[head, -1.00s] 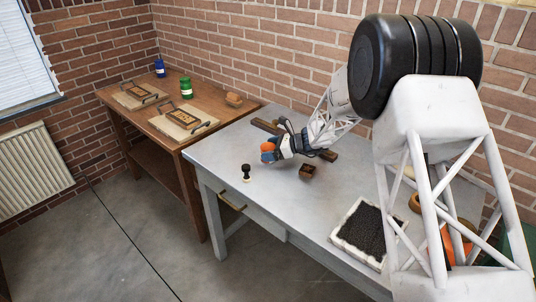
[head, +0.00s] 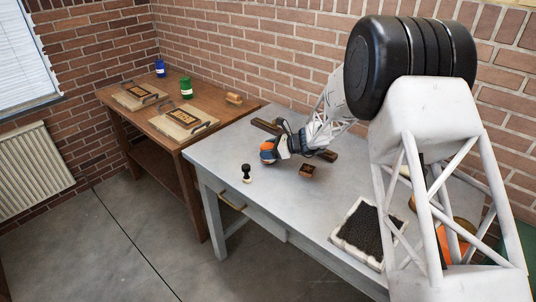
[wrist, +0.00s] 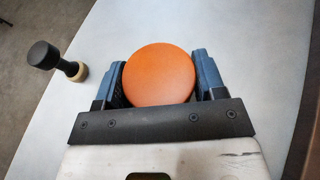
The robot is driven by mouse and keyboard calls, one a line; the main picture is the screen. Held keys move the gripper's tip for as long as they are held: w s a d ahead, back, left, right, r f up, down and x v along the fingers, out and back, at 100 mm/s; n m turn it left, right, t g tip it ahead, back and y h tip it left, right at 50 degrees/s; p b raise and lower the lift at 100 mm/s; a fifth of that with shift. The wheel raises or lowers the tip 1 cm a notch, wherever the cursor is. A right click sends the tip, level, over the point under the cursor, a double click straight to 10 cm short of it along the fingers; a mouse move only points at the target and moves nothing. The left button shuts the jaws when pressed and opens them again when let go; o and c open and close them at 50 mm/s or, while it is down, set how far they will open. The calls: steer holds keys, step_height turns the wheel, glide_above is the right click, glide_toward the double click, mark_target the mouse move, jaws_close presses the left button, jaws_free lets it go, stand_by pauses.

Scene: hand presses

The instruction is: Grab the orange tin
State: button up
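The orange tin (head: 267,147) is at the far left part of the grey table, by the end of my arm. In the wrist view its round orange top (wrist: 159,75) fills the space between my two blue fingers. My gripper (head: 275,152) is around the tin, one finger on each side. In the wrist view my gripper (wrist: 159,82) has its fingers very close to the tin's sides. The tin's top hides where they meet its sides, so I cannot tell contact from a narrow gap. Whether the tin rests on the table is also unclear.
A black-handled stamp (head: 247,174) stands left of the tin, also in the wrist view (wrist: 57,61). A small brown box (head: 307,171) lies to the right. A tray of dark grains (head: 367,232) is nearer. A wooden table (head: 150,130) with presses adjoins. The grey tabletop's middle is mostly clear.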

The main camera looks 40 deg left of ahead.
mark_target(268, 146)
steer(key=shift+c, duration=1.3)
steer(key=shift+r, duration=0.1)
steer(key=shift+r, duration=0.75)
step_height(268, 146, up, 2)
steer(key=shift+r, duration=0.1)
steer(key=s+d+r, duration=0.1)
steer(key=s+d, duration=0.9)
steer(key=d, duration=0.2)
steer(key=shift+d, duration=0.25)
steer(key=shift+r, duration=0.1)
